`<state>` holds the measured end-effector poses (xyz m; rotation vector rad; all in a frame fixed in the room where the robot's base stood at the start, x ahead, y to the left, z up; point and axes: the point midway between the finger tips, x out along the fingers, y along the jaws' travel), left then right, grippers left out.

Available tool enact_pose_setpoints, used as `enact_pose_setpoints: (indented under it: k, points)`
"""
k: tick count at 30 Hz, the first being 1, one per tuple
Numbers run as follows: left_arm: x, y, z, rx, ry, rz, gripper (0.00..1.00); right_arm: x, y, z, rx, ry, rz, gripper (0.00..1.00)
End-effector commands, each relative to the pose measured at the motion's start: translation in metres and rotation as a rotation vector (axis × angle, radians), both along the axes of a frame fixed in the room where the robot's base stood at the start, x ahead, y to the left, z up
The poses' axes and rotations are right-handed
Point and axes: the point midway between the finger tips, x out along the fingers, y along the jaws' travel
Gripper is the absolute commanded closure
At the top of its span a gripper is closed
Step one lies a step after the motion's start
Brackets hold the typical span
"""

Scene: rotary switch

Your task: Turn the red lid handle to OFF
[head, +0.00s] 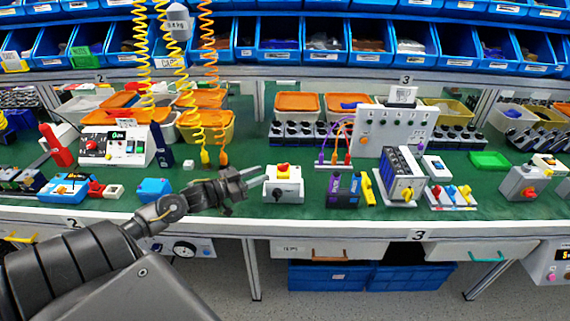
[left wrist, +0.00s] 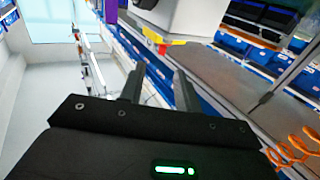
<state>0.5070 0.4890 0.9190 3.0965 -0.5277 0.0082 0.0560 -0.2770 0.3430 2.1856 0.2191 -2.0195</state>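A small white and grey switch box (head: 290,190) stands on the green bench near its front edge. A yellow part with a red handle (head: 283,169) sits on top, and a dark round knob is on its front. My left gripper (head: 259,176) is just left of the box, its fingers apart and empty, pointing toward it without visible contact. In the left wrist view the open fingers (left wrist: 158,88) show below a white box (left wrist: 195,14) with yellow and red parts (left wrist: 163,47). Any OFF marking is too small to read. My right gripper is not in view.
A blue box (head: 154,189) stands to the left on the bench. Right of the switch box are purple and yellow items (head: 345,188) and a grey unit with black fins (head: 402,175). Yellow and orange coiled cables (head: 205,120) hang behind on the left.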

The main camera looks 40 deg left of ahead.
Motion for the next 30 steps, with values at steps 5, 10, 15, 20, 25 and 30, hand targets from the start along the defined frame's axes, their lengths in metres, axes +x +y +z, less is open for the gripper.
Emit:
enact_pose_setpoints:
  k: [5, 10, 15, 20, 25, 30]
  points:
    - [0.03, -0.011, 0.003, 0.0, -0.004, 0.0, 0.67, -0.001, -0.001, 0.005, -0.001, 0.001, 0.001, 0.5]
    - [0.059, -0.021, 0.003, 0.0, -0.003, 0.0, 0.67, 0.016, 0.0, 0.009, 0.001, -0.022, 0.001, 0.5]
    - [0.08, -0.029, 0.002, 0.001, -0.001, -0.001, 0.67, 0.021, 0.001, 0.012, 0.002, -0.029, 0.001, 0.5]
    - [0.089, -0.033, 0.001, 0.001, 0.0, -0.003, 0.67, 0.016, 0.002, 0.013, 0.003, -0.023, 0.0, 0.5]
    - [0.091, -0.034, 0.0, 0.001, 0.001, -0.003, 0.67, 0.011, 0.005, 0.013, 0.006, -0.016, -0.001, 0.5]
    - [0.091, -0.034, 0.001, 0.001, 0.001, -0.003, 0.72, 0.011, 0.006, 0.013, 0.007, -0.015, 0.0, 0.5]
